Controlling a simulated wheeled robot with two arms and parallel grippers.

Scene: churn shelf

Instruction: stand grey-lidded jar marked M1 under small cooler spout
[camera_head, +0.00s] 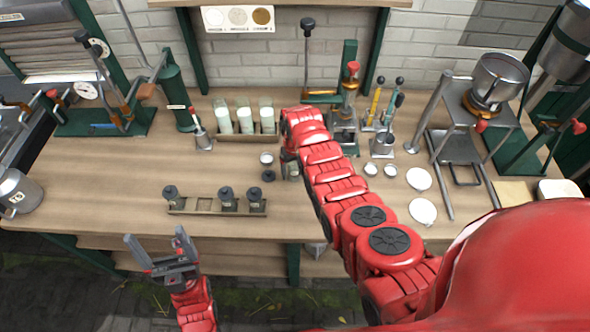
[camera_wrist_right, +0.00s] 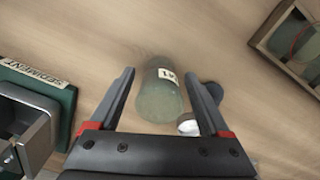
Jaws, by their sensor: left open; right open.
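A pale greenish clear jar (camera_wrist_right: 160,95) with a white label, apparently M1, is between the fingers of my open right gripper (camera_wrist_right: 160,80) in the right wrist view, with gaps on both sides. In the head view the right gripper (camera_head: 289,165) is low over the middle of the table and partly hides the jar (camera_head: 293,171). A dark grey disc (camera_head: 268,176), perhaps a lid, lies beside it; it also shows in the right wrist view (camera_wrist_right: 214,91). My left gripper (camera_head: 156,243) is open and empty before the table's front edge. I cannot tell which spout is the small cooler's.
A wooden rack (camera_head: 204,206) at the front holds dark-lidded jars and an empty slot. A small metal-topped item (camera_head: 266,158) is near the disc. Tall jars (camera_head: 245,120) stand behind. A green base marked SEDIMENT (camera_wrist_right: 68,98) is near the right gripper. White discs (camera_head: 419,179) lie right.

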